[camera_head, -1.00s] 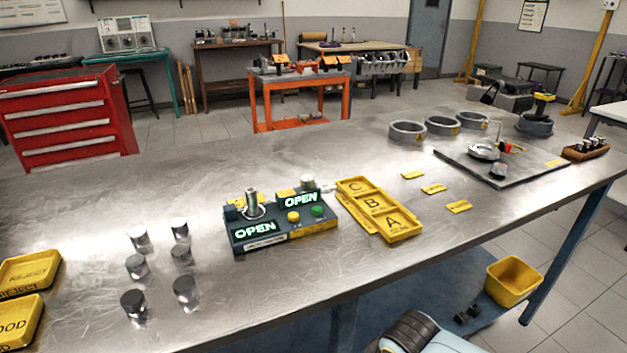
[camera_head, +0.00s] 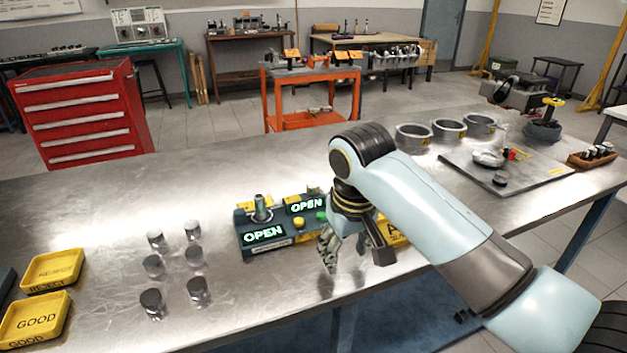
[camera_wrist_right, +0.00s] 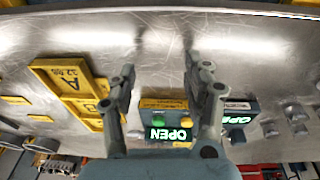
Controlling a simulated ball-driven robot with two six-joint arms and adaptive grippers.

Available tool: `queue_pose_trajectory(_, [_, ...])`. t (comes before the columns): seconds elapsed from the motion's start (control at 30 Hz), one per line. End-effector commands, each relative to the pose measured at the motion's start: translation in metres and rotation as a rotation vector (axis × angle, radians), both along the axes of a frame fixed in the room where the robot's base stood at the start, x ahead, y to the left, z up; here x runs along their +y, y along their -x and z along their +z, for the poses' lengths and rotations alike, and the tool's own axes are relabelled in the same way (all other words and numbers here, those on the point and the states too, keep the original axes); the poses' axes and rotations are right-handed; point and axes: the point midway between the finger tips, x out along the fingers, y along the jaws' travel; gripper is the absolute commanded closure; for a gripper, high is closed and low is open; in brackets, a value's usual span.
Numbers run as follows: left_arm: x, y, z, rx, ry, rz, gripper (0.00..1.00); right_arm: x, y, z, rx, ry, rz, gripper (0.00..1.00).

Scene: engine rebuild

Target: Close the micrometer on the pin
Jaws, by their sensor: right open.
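The micrometer station (camera_head: 264,236) is a dark block on the steel bench with two green displays that both read OPEN. A pin (camera_head: 261,207) stands upright in the ring at its left part. A yellow button and a green button (camera_head: 321,216) sit on its front right part; they also show in the right wrist view (camera_wrist_right: 158,122). My right gripper (camera_head: 328,262) is open and empty, just in front of the station's right end. In the right wrist view its fingers (camera_wrist_right: 157,90) are spread, with the station between and beyond them. My left gripper is in no view.
Several metal pins (camera_head: 153,265) stand left of the station. Yellow REJECT (camera_head: 52,270) and GOOD (camera_head: 35,318) trays lie at far left. The lettered yellow tray (camera_wrist_right: 68,82) is partly hidden by my arm in the head view. Rings (camera_head: 415,138) stand at the back right.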

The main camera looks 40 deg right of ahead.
Motion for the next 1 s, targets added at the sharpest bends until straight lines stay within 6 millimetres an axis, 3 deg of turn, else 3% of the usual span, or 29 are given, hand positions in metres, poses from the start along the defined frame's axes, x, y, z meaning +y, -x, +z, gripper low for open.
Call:
queue_pose_trajectory(0.17, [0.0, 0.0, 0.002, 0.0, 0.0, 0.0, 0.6, -0.02, -0.075, 0.037, 0.04, -0.028, -0.135, 0.49])
queue_pose_trajectory(0.3, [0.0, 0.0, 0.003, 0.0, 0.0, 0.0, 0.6, -0.035, -0.128, 0.086, 0.087, -0.069, -0.265, 0.49])
queue_pose_trajectory(0.4, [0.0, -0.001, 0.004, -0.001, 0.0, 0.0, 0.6, -0.042, -0.151, 0.116, 0.115, -0.094, -0.334, 0.49])
queue_pose_trajectory(0.53, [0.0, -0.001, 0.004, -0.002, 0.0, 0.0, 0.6, -0.046, -0.165, 0.14, 0.136, -0.115, -0.381, 0.49])
queue_pose_trajectory(0.63, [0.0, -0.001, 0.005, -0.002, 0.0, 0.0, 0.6, -0.046, -0.168, 0.142, 0.143, -0.12, -0.393, 0.49])
queue_pose_trajectory(0.73, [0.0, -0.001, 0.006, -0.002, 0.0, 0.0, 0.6, -0.046, -0.167, 0.131, 0.145, -0.12, -0.394, 0.49])
queue_pose_trajectory(1.0, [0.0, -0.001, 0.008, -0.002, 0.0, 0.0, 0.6, -0.047, -0.167, 0.078, 0.145, -0.119, -0.393, 0.49])
